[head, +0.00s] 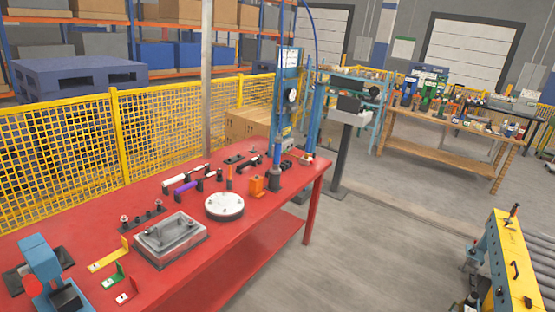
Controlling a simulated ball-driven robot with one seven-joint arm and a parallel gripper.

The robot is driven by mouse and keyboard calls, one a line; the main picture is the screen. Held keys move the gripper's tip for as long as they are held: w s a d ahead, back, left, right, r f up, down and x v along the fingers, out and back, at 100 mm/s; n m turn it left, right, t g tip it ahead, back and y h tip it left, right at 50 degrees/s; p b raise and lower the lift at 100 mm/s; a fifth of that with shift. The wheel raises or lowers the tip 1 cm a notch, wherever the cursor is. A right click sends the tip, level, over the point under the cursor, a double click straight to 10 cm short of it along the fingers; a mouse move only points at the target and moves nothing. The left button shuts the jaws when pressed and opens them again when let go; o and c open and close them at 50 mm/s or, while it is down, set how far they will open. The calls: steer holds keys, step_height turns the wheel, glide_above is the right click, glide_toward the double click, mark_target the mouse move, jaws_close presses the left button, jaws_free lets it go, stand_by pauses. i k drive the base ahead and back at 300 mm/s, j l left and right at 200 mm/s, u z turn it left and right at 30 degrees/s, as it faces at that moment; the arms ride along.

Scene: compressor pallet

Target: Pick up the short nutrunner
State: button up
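My gripper is not in view. Several elongated tools lie along the back of the red table (95,222). One is white and black (186,172), one is purple and black (187,187), and a dark one (250,163) lies farther back near the blue press. They are small in this view, and I cannot tell which of them, if any, is the short nutrunner. More coloured tools (435,103) stand on a wooden workbench (440,157) at the back right, too small to tell apart.
On the red table stand a grey fixture box (169,238), a round white plate (224,205), an orange block (257,185) and a blue press (287,95). A yellow mesh fence (150,125) runs behind. A yellow-sided roller conveyor (513,262) is at lower right. Grey floor between is clear.

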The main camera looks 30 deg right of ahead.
mark_target(275, 170)
steer(key=i+l+z, duration=0.15)
steer(key=i+l, duration=3.25)
steer(key=i, duration=0.15)
